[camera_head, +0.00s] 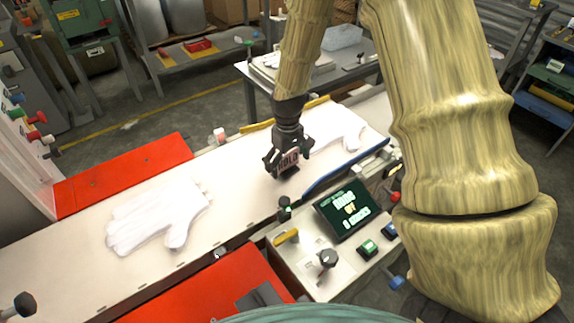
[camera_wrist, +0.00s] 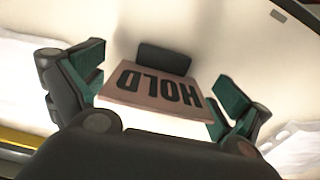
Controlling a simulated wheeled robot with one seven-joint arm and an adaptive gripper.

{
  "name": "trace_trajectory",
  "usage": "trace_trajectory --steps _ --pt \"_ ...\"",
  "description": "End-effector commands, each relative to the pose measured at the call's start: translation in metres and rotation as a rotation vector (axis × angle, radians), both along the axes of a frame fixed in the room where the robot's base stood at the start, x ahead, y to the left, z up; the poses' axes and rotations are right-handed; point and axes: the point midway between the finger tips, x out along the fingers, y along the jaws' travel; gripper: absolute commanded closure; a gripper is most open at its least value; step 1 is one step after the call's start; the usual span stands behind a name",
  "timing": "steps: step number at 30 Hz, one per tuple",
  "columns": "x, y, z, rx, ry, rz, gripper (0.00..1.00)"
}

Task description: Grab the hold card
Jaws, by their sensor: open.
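The hold card (camera_head: 289,159) is a small pinkish-brown plate marked HOLD. In the wrist view the card (camera_wrist: 155,90) lies between my two fingers, its lettering upside down, with a dark block (camera_wrist: 163,59) beyond it. My gripper (camera_head: 287,160) is over the pale conveyor surface, right at the card. In the wrist view my gripper (camera_wrist: 160,90) has its green-padded fingers spread, one on each side of the card. A light gap shows near the right finger; whether the left finger touches the card is hard to tell.
One white glove (camera_head: 158,218) lies flat on the conveyor (camera_head: 240,200) to the left, another (camera_head: 335,128) just behind my gripper. A blue rail (camera_head: 345,167) and a control panel with a screen (camera_head: 345,208) stand close on the near side. Red plates (camera_head: 125,172) flank the belt.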

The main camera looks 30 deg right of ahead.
Motion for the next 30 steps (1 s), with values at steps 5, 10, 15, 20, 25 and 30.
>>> trace_trajectory --steps 5,10,15,20,25,30 --pt "0.0002 0.0001 -0.0032 0.0 0.0 0.0 0.0" --pt "0.0001 0.0001 -0.0031 0.0 0.0 0.0 0.05" --pt "0.0 0.0001 -0.0031 0.0 0.0 0.0 0.36" --pt "-0.0001 0.0001 -0.0031 0.0 0.0 0.0 0.65" --pt "-0.0002 0.0 -0.0031 0.0 0.0 0.0 0.65" --pt "-0.0001 -0.0001 -0.002 0.0 0.0 0.0 0.65"
